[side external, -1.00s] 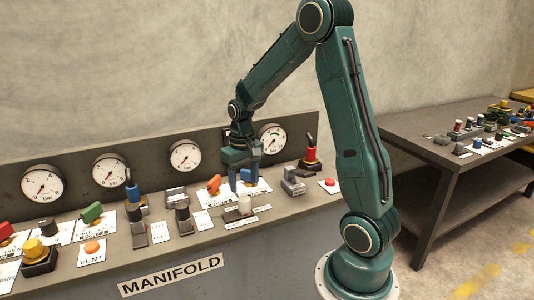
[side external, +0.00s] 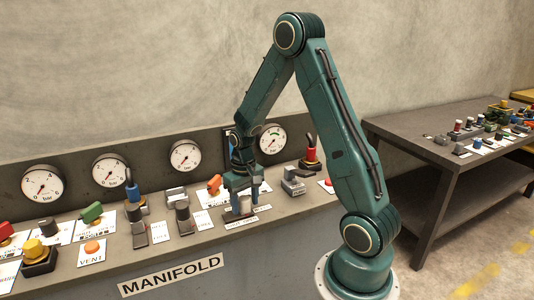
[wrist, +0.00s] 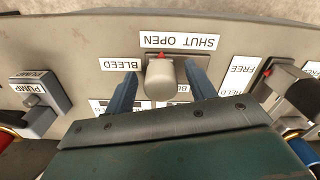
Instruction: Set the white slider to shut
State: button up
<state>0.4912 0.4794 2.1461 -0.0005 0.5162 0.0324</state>
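The white slider (wrist: 160,80) shows in the wrist view as a pale knob at the left part of its dark base, beside a label (wrist: 180,41) with the words SHUT and OPEN. A red mark sits at the knob's top edge. My gripper (wrist: 161,92) is open, with one blue finger to the left of the knob and the other to its right. A gap shows on each side, wider on the right. In the side view my gripper (side external: 240,208) is down at the panel and mostly hides the slider.
In the wrist view a PUMP switch (wrist: 40,100) stands to the left and another control (wrist: 290,90) by a FREE label to the right. In the side view a grey block (side external: 293,180) and a red button (side external: 326,183) are right of my gripper.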

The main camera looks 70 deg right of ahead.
aim_at(230, 217)
grip_shut()
jog(key=shift+w+a, duration=1.8)
jog(key=shift+c, duration=1.1)
grip_release()
jog(key=shift+o, duration=1.3)
jog(key=shift+r, duration=0.15)
notch_tip(230, 217, up, 14)
jog(key=shift+f, duration=0.25)
